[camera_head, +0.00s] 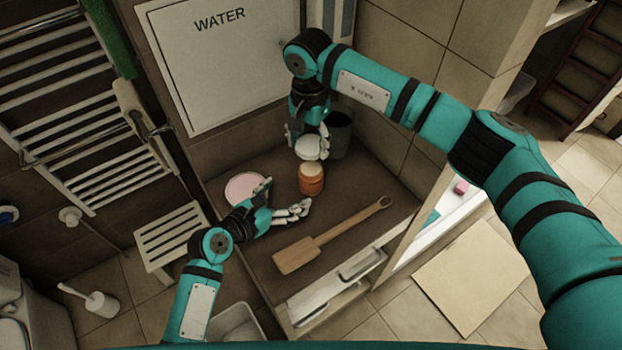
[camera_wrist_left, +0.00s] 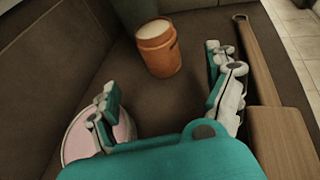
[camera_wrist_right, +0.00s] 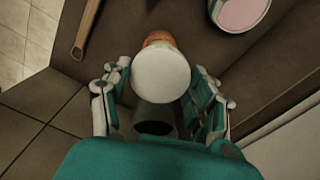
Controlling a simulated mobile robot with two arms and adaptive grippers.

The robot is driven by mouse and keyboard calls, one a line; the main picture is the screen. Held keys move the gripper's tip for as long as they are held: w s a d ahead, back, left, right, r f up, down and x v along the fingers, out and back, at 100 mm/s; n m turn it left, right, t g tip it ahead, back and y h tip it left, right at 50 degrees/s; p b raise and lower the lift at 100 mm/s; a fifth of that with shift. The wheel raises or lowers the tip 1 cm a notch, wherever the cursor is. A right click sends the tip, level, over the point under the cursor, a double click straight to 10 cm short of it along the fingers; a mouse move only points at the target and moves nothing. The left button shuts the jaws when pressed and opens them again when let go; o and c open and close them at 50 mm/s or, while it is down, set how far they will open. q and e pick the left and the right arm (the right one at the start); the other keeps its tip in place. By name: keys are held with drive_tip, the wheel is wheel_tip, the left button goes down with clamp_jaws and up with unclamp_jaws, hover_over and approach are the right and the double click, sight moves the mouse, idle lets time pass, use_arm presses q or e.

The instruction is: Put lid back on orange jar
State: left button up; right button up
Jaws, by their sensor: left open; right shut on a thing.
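The orange jar (camera_head: 311,183) stands upright on the brown ledge. Its top shows pale in the left wrist view (camera_wrist_left: 157,52). My right gripper (camera_head: 309,143) is shut on the round white lid (camera_head: 307,150), which it holds near the jar's top on the far side. In the right wrist view the lid (camera_wrist_right: 161,77) sits between the fingers and hides most of the jar (camera_wrist_right: 158,38). I cannot tell whether lid and jar touch. My left gripper (camera_head: 287,198) is open and empty on the near side of the jar, its fingers spread toward it.
A pink-and-white round dish (camera_head: 240,188) lies left of the jar, close to my left gripper. A long-handled wooden paddle (camera_head: 297,255) lies at the front right. A dark bin (camera_head: 341,136) stands behind the jar, against the walls.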

sight(311, 168)
use_arm(q)
drive_tip(key=x, duration=1.1)
drive_tip(key=shift+w+d+f, duration=0.15)
drive_tip(key=shift+w+f, duration=0.05)
use_arm(e)
drive_tip(key=shift+w+d+f, duration=0.1)
drive_tip(key=shift+w+d, duration=0.05)
use_arm(q)
drive_tip(key=shift+c, duration=0.3)
drive_tip(key=c, duration=1.8)
drive_tip(key=shift+o, duration=0.2)
use_arm(e)
drive_tip(key=shift+f, duration=2.45)
drive_tip(key=shift+f, duration=0.9)
use_arm(q)
clamp_jaws()
use_arm(e)
drive_tip(key=shift+f, duration=0.55)
